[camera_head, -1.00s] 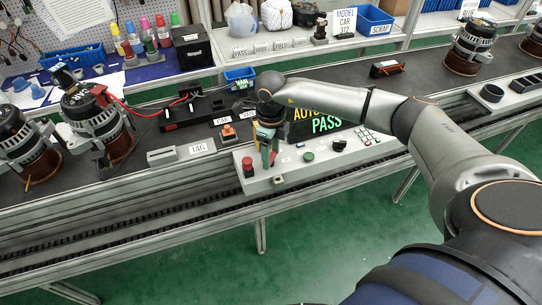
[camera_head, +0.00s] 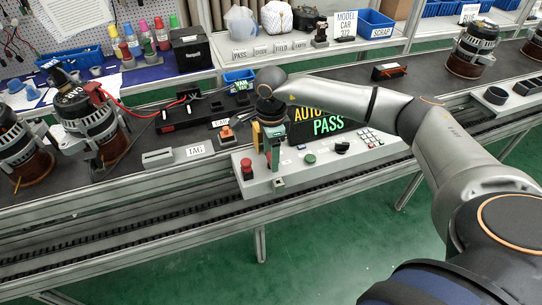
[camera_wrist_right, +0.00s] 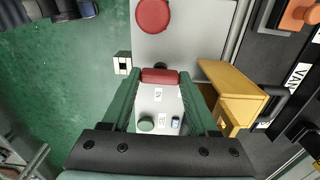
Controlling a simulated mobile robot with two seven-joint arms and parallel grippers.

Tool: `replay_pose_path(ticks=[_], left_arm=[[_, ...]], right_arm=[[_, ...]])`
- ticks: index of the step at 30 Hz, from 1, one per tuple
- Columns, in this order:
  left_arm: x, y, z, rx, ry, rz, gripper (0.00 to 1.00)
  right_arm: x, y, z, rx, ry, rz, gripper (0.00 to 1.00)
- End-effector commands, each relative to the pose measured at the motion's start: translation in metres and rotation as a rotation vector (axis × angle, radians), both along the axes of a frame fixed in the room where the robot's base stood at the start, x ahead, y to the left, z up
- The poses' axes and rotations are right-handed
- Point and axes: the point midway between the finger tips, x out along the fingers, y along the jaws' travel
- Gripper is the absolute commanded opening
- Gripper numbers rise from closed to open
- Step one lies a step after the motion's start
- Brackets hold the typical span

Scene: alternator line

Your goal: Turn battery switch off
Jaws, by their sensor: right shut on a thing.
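My right gripper (camera_head: 274,165) points down over the front of the grey control box (camera_head: 300,170). In the right wrist view its two green fingers (camera_wrist_right: 160,88) stand on either side of a short red bar handle (camera_wrist_right: 160,76), shut on it. This handle appears to be the battery switch; a dark part shows just behind it. In the head view the fingers hide the handle. My left gripper is not in view.
A red round button (camera_head: 246,166) and a green button (camera_head: 310,158) flank the gripper. A black knob (camera_head: 342,147) and a keypad (camera_head: 370,138) are further right. A small white-and-black block (camera_head: 278,184) is at the front.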

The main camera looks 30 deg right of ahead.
Motion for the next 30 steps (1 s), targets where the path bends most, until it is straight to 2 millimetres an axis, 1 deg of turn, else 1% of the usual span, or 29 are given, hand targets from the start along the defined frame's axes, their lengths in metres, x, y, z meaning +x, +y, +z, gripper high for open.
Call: replay_pose_path(ticks=[6,18,19,24,27,30], left_arm=[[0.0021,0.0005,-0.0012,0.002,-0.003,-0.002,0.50],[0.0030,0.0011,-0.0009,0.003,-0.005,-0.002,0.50],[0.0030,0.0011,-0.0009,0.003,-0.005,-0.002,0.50],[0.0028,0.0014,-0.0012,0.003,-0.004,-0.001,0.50],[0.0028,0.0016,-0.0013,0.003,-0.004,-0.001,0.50],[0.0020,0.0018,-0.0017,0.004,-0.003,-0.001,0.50]], right_arm=[[0.0008,0.0002,0.0010,0.001,-0.003,0.039,0.04],[0.0008,0.0003,0.0013,0.001,-0.003,0.046,0.04],[0.0008,0.0003,0.0013,0.001,-0.003,0.046,0.61],[0.0007,0.0002,0.0010,0.000,-0.002,0.045,0.80],[0.0005,0.0002,0.0007,0.000,-0.002,0.044,0.90],[0.0006,0.0002,0.0004,0.000,-0.002,0.043,0.90]])
